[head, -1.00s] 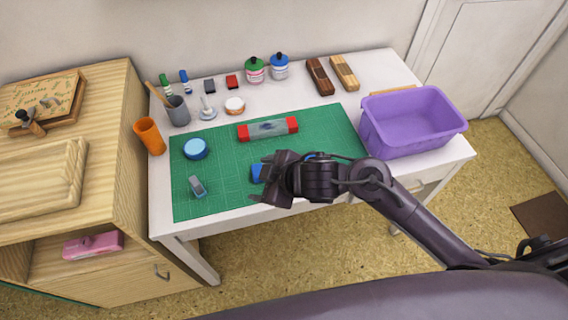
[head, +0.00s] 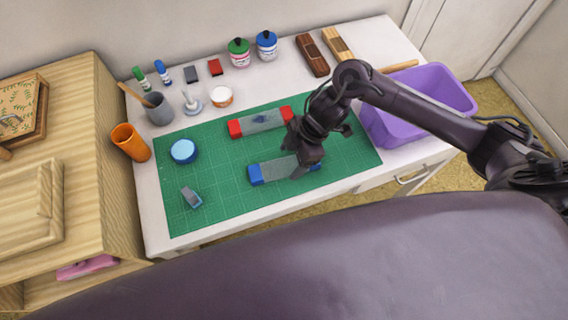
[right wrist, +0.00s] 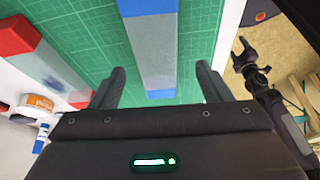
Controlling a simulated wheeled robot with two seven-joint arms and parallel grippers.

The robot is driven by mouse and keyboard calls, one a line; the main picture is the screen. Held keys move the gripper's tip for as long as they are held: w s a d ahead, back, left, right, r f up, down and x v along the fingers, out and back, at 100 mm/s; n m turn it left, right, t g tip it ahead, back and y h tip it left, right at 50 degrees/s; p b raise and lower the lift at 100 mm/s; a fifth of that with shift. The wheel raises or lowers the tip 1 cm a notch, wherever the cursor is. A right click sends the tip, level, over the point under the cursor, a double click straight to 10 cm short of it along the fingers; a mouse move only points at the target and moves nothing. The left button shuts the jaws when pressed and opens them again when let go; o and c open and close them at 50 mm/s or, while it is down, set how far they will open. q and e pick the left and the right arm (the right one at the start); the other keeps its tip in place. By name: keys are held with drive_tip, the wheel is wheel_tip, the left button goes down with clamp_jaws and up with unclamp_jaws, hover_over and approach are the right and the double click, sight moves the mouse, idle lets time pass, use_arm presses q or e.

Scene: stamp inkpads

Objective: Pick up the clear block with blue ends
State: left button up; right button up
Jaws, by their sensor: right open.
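The clear block with blue ends (head: 275,168) lies flat on the green cutting mat (head: 225,190), near the mat's front edge. In the head view my right gripper (head: 318,155) is over its right part and hides some of it. In the right wrist view the block (right wrist: 152,50) runs lengthwise away from the gripper, in line with the gap between the open fingers (right wrist: 162,84). The fingers are empty, and I cannot tell their height above the block. Another dark gripper, seemingly my left one (right wrist: 246,58), shows at the right of the wrist view; its jaws are unclear.
A similar block with red ends (head: 262,122) lies just behind. A blue round tin (head: 184,151) and a small grey-blue object (head: 191,197) are on the mat's left. A purple bin (head: 452,90) stands at right. Bottles, wooden tools and cups line the back and left.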

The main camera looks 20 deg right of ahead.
sight(285, 165)
drive_tip(key=x, duration=0.2)
drive_tip(key=shift+w+a+f, duration=0.1)
drive_tip(key=shift+w+f, duration=0.15)
drive_tip(key=shift+f, duration=0.1)
drive_tip(key=shift+a+f, duration=0.15)
drive_tip(key=shift+f, duration=0.15)
drive_tip(key=c, duration=1.2)
use_arm(q)
drive_tip(key=shift+w+d+r, duration=0.1)
drive_tip(key=shift+w+r, duration=0.05)
drive_tip(key=shift+w, duration=0.5)
drive_tip(key=shift+w+r, duration=0.1)
drive_tip(key=shift+w, duration=0.5)
use_arm(e)
drive_tip(key=shift+c, duration=0.3)
use_arm(q)
drive_tip(key=shift+w, duration=0.1)
